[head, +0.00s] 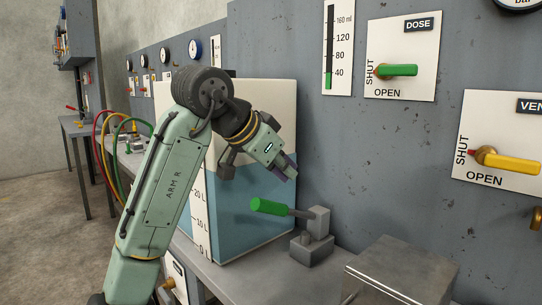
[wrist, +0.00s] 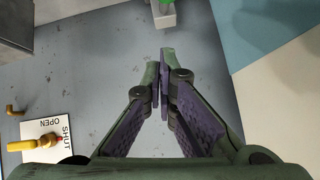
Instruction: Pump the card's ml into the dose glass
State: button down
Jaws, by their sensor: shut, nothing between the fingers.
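My gripper (head: 290,172) is above the green-handled pump lever (head: 270,207), apart from it. In the wrist view its fingers (wrist: 163,58) are together and empty. The lever's handle points left from a grey metal block (head: 313,245) on the bench. The dose glass (head: 330,55) looks like the upright scale marked in ml on the wall; its green column ends around the 40 mark. The DOSE valve's green handle (head: 398,70) lies level, pointing right, on a plate marked SHUT at the left and OPEN below. I see no card with a number.
A large tank (head: 255,190) of blue liquid with a litre scale stands behind my arm. A yellow valve handle (head: 510,163) lies level at the right. A grey metal box (head: 400,270) sits at the front right. Coloured hoses (head: 100,140) hang at the left.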

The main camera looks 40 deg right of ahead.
jog(key=shift+w+a+f, duration=0.1)
jog(key=shift+a+f, duration=0.2)
jog(key=shift+f, duration=0.3)
jog(key=shift+w+a+f, duration=0.1)
jog(key=shift+a+f, duration=0.2)
jog(key=shift+f, duration=0.25)
jog(key=shift+w+a+f, duration=0.1)
jog(key=shift+a+f, duration=0.2)
jog(key=shift+f, duration=0.3)
jog(key=a+f+h+b, duration=0.4)
jog(key=f+h+b, duration=0.3)
jog(key=f+b, duration=0.4)
jog(key=shift+s+a+f+t+b, duration=0.15)
jog(key=shift+a+f+t+b, duration=0.2)
jog(key=shift+b, duration=1.6)
jog(key=shift+d, duration=0.1)
